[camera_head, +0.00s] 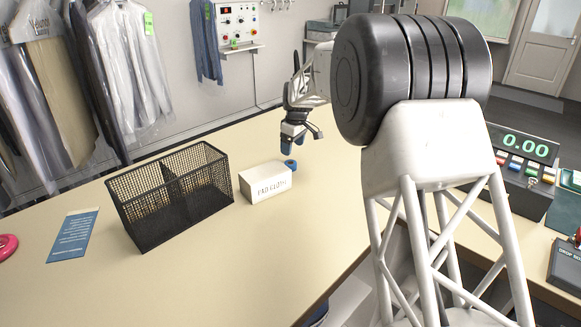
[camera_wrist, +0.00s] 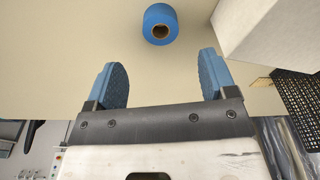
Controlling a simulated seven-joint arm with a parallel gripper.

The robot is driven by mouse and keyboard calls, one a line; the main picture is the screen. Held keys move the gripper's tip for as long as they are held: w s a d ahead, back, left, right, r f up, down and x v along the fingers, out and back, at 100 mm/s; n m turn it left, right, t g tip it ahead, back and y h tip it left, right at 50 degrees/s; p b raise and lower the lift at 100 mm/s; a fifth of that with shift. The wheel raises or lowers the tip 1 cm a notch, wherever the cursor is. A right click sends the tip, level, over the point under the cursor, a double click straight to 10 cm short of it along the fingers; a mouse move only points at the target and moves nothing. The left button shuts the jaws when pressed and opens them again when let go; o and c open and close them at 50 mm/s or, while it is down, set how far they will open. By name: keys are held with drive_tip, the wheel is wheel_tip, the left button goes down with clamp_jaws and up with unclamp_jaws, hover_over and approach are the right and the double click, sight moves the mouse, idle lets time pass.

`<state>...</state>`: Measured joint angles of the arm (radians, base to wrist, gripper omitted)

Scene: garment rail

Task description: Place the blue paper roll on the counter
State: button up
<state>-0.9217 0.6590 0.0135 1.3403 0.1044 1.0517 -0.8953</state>
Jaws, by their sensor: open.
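The blue paper roll (camera_wrist: 160,24) stands upright on the beige counter (camera_wrist: 60,60), its hollow brown core facing the wrist camera. In the head view the roll (camera_head: 290,165) shows as a small blue piece behind the right end of the white box, partly hidden by it. My gripper (camera_wrist: 162,76) is open and empty, with its two blue finger pads apart. The roll lies beyond the fingertips in the wrist view, roughly in line with the gap, and is not touched. In the head view my gripper (camera_head: 298,140) hangs above and behind the roll.
A white box labelled "PAD CLOTH" (camera_head: 266,183) stands close beside the roll. A black mesh basket (camera_head: 172,215) is left of it. A blue leaflet (camera_head: 73,236) lies further left. A register (camera_head: 522,160) stands at right. The counter's front middle is clear.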

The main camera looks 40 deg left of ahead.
sight(291, 163)
idle(0.3)
drive_tip(key=shift+a+f, duration=0.1)
drive_tip(key=shift+f, duration=1.1)
drive_tip(key=shift+f, duration=0.15)
drive_tip(key=shift+s+a+f, duration=0.1)
drive_tip(key=shift+f, duration=1.15)
drive_tip(key=shift+s+a+f, duration=0.1)
drive_tip(key=shift+f, duration=1.15)
drive_tip(key=shift+c, duration=0.4)
drive_tip(key=c, duration=1)
drive_tip(key=shift+r, duration=0.2)
